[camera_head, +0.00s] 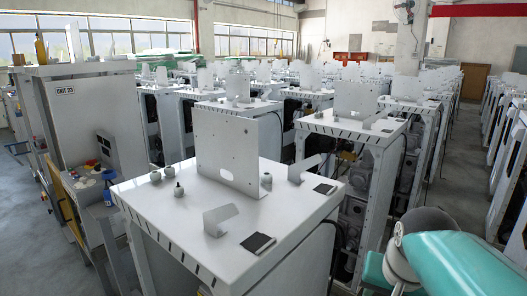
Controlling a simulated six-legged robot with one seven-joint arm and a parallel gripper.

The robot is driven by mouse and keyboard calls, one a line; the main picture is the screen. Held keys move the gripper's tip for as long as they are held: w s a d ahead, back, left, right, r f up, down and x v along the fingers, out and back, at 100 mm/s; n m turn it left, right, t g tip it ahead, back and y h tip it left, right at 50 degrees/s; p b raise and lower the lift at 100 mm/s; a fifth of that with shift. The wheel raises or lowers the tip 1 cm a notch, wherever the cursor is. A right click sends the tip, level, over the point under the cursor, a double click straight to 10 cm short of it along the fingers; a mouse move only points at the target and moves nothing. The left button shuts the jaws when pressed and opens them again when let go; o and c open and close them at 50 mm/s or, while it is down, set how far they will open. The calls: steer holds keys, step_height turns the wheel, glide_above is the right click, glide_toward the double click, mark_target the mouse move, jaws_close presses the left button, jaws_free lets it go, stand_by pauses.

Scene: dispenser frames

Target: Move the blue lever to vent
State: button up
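I cannot make out a blue lever for certain. A small blue object (107,197) shows at the left, by the shelf of the grey cabinet marked with a unit label (85,115). It is too small to tell whether it is a lever. No vent marking can be read. My gripper is not in view; only teal and grey links of my arm show at the lower right.
A white dispenser frame (195,215) with an upright plate (238,148), small brackets and knobs stands close in front. Rows of similar frames (350,126) fill the hall behind. A clear floor aisle (455,175) runs back at the right.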

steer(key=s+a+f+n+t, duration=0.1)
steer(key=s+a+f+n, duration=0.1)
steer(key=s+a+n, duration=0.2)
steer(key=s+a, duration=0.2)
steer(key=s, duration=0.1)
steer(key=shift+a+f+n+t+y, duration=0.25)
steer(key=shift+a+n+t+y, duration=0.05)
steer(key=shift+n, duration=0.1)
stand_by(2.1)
